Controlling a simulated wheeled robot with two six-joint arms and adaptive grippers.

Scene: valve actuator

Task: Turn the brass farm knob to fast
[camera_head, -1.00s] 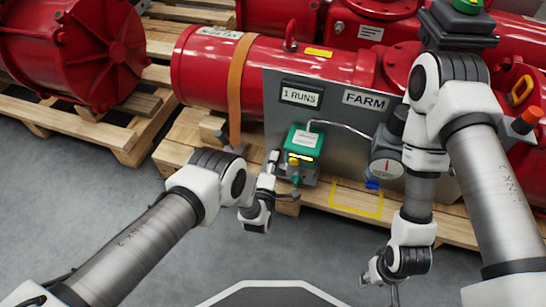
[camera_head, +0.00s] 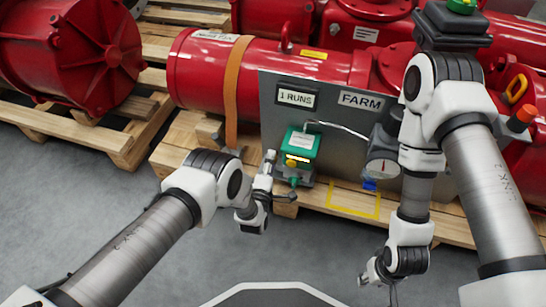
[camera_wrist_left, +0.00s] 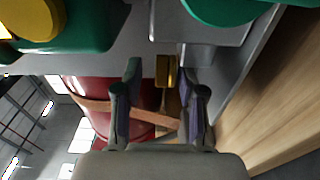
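A small brass knob (camera_wrist_left: 167,70) shows in the left wrist view, in front of the grey panel. My left gripper (camera_wrist_left: 160,85) is open there, with a finger on each side of the knob and a visible gap on at least the left side. In the head view my left gripper (camera_head: 286,196) is small and dark, just below the green unit (camera_head: 299,145) with its yellow knob (camera_head: 292,163); I cannot make out the brass knob there. The FARM label (camera_head: 361,100) is on the panel. My right gripper (camera_head: 392,294) hangs at the bottom edge, its fingers unclear.
A red cylinder (camera_head: 205,75) with an orange strap (camera_head: 233,90) lies behind on a wooden pallet (camera_head: 180,145). The floor in front is clear.

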